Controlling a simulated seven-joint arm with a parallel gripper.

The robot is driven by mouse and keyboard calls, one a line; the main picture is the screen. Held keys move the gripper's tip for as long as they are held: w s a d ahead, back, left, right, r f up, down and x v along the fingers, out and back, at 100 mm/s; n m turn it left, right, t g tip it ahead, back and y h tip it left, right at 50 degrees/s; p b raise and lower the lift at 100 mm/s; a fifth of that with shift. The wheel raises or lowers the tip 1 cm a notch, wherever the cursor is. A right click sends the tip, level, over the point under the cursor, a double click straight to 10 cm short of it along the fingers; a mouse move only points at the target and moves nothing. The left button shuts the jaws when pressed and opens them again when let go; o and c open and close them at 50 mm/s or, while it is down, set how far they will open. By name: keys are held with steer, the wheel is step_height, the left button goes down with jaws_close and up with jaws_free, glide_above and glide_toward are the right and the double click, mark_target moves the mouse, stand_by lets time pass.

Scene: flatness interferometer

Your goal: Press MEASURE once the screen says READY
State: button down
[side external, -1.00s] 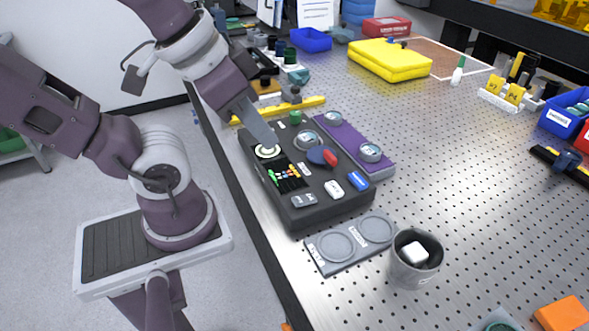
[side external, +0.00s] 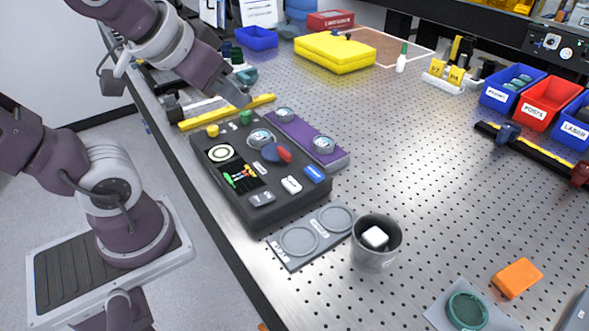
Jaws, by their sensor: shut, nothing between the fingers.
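The dark control box (side external: 291,206) lies on the perforated bench. Its top has a small black screen (side external: 240,176) with coloured marks and a round white-ringed display (side external: 220,153). Any wording on the screen is too small to read. The box carries a green button (side external: 246,117), a yellow button (side external: 212,130), a blue button (side external: 314,173), a white button (side external: 291,185), a grey button (side external: 261,199) and a red-and-blue knob (side external: 277,153). I cannot read which is MEASURE. My gripper (side external: 243,100) is shut and empty, above the far end of the box, apparently touching nothing.
A purple strip with round pieces (side external: 340,158) lies along the box's right side. A yellow bar (side external: 194,121) lies behind it. A grey two-ring plate (side external: 323,235) and a cup (side external: 374,258) stand in front.

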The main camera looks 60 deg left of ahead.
steer(key=w+a+r+t, duration=0.2)
steer(key=w, duration=0.6)
steer(key=w+a+r+t, duration=0.1)
steer(key=w+a+t, duration=0.15)
steer(key=w, duration=0.55)
steer(key=m+g+h, duration=0.2)
steer(key=g+h, duration=0.4)
steer(key=h, duration=0.3)
glide_above(309, 171)
step_height(309, 171, down, 11)
steer(key=shift+r, duration=0.15)
steer(key=shift+f, duration=4.4)
